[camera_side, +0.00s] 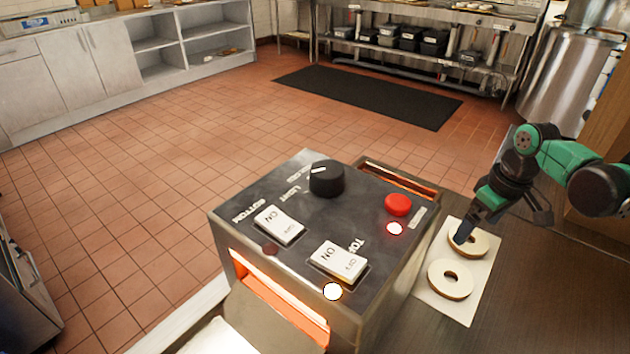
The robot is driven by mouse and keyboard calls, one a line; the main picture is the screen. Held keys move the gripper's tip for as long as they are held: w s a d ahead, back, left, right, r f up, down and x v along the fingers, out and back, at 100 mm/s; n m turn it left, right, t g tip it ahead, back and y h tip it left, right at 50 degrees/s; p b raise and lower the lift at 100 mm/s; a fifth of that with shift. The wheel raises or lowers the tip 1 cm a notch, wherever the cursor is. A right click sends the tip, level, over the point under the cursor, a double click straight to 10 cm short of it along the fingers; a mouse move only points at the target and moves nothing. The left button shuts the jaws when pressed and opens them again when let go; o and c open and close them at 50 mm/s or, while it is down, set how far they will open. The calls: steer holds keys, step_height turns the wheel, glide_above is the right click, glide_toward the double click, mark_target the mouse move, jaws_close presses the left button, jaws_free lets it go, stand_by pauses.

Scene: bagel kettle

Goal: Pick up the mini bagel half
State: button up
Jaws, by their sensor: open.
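Two mini bagel halves lie flat on a pale rectangular sheet (463,306) to the right of the toaster. The nearer bagel half (436,286) shows its ring and hole fully. The farther bagel half (481,244) is partly covered by my gripper (463,236). My gripper is green and dark, open, and points down at the left part of the farther half. One finger appears to be at or over its hole; I cannot tell whether it touches the bagel.
A metal toaster (300,245) with a black knob, white switches and a red button stands just left of the sheet, its slots glowing orange. The dark counter (535,300) right of the sheet is clear.

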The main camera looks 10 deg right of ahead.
steer(key=shift+w+a+f, duration=0.1)
steer(key=shift+w+f, duration=0.05)
steer(key=shift+f, duration=1.4)
steer(key=c, duration=0.9)
steer(key=shift+r, duration=0.15)
step_height(320, 180, up, 20)
steer(key=shift+f, duration=0.15)
